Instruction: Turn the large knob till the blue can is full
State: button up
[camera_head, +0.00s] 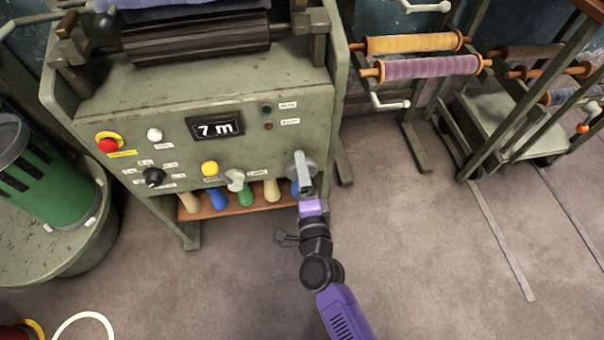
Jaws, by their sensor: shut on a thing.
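A large grey round knob (312,166) sits at the lower right of the green machine's front panel. My gripper (300,160) reaches up to it from below and is shut on it, hiding much of its face. The fingers are grey and the wrist is purple. I see no can that is clearly blue; a blue item (294,188) shows only in part behind my gripper, at the end of the shelf. The panel's display (215,127) reads "7 m".
The panel also holds a red stop button (108,144), a yellow button (210,168) and a black knob (154,177). Several coloured handles stand along the wooden shelf (223,209) below.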

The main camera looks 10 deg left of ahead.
jog(key=shift+f+m, duration=0.1)
jog(key=shift+m, duration=0.8)
jog(key=o, duration=1.4)
jog(key=v, duration=0.8)
